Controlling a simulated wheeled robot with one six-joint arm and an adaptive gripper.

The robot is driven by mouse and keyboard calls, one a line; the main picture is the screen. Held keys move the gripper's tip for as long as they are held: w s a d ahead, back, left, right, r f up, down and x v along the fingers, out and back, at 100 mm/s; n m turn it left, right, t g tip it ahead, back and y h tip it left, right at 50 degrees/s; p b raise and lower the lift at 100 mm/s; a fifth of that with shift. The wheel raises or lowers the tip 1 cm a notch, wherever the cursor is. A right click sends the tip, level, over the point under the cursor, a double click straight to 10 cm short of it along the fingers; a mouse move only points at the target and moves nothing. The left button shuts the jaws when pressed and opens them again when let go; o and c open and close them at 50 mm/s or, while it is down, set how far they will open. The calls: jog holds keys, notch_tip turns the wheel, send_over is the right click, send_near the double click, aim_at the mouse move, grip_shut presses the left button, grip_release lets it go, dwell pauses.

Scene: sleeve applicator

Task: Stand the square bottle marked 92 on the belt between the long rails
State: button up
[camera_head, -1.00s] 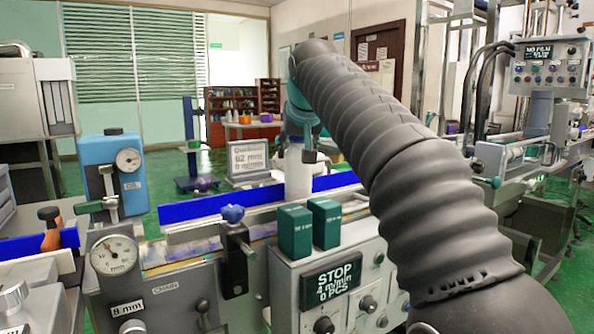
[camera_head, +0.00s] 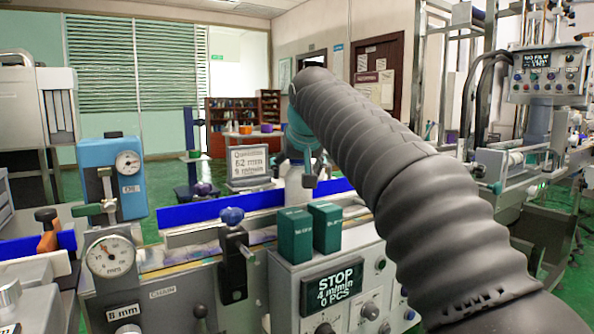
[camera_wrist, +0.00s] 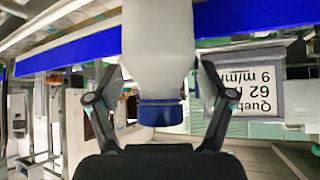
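A white bottle with a blue cap (camera_wrist: 160,60) fills the upper middle of the upside-down wrist view. It also shows in the head view (camera_head: 297,186), below my gripper and in front of the long blue rail (camera_head: 190,214). My gripper (camera_wrist: 160,75) has one finger on each side of the bottle near its shoulder, and they look closed on it. The bottle looks upright. No number 92 is visible on the side I see. The metal near side of the conveyor (camera_head: 180,235) hides the bottle's base, so I cannot tell whether it touches the belt.
Two green boxes (camera_head: 295,234) stand on the control unit, whose display (camera_head: 333,287) reads STOP. A blue gauge unit (camera_head: 112,170) is further left. A sign (camera_head: 250,163) stands behind the rail.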

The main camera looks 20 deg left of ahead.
jog(key=shift+r, duration=0.2)
jog(key=p+v, duration=0.1)
jog(key=v, duration=1)
jog(key=shift+s+d+r, duration=0.2)
jog(key=shift+s+r, duration=0.05)
jog(key=shift+s, duration=0.05)
jog(key=s+d+f+m+h, duration=0.1)
jog(key=s+d+f, duration=0.3)
jog(key=d+f, duration=0.5)
jog(key=s+d+f+m+h, duration=0.15)
jog(key=s+d+f, duration=0.3)
jog(key=d, duration=0.75)
jog(key=s+d+f+m, duration=0.1)
jog(key=s+d+f, duration=0.3)
jog(key=f, duration=0.3)
jog(key=s+d+f+m+g+h, duration=0.1)
jog(key=s+d+f, duration=0.3)
jog(key=s+f, duration=0.3)
jog(key=s+d+f+m+g, duration=0.1)
jog(key=s+d+f, duration=0.2)
jog(key=f, duration=0.6)
jog(key=shift+s+d, duration=0.4)
jog(key=shift+s, duration=0.8)
